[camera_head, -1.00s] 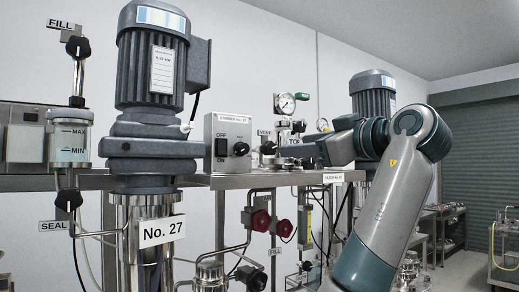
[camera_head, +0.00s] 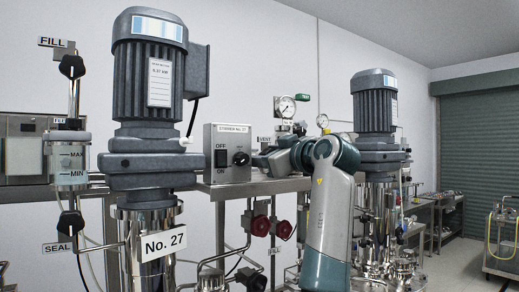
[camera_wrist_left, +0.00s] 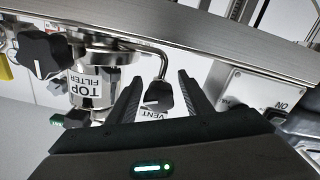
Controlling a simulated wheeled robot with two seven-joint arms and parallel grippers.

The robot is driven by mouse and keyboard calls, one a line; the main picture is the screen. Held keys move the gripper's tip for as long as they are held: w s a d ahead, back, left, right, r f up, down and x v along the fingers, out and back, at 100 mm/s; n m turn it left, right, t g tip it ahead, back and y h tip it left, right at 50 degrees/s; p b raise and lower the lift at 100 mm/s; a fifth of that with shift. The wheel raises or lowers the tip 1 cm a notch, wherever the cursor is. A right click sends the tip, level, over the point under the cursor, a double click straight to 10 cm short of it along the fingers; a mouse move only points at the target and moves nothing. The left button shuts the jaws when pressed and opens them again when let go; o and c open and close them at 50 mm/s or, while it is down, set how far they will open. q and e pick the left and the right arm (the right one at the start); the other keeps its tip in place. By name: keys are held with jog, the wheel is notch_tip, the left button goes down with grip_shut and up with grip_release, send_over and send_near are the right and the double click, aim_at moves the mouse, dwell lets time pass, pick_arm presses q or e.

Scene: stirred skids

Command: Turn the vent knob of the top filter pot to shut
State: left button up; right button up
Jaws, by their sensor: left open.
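The top filter pot (camera_wrist_left: 95,88) is a shiny metal cylinder with a "TOP FILTER" label, upside down in the left wrist view. The black vent knob (camera_wrist_left: 158,96) is beside it, with a "VENT" label close by. My left gripper (camera_wrist_left: 159,92) is open, with one dark finger on each side of the vent knob; I cannot tell whether they touch it. In the head view my left gripper (camera_head: 262,159) is by the "VENT" label (camera_head: 264,141), just right of the switch box; the knob and the pot are largely hidden there. My right gripper is not in view.
The "STIRRER No. 27" switch box (camera_head: 228,153) stands close left of my gripper. Another black knob (camera_wrist_left: 44,53) is near the pot. A steel beam (camera_wrist_left: 180,38) crosses the wrist view. Stirrer motors stand left (camera_head: 150,70) and right (camera_head: 374,105). A gauge (camera_head: 287,106) is above.

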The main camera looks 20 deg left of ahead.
pick_arm(q)
jog(key=shift+w+a, duration=0.25)
jog(key=shift+a, duration=0.05)
jog(key=c, duration=1.1)
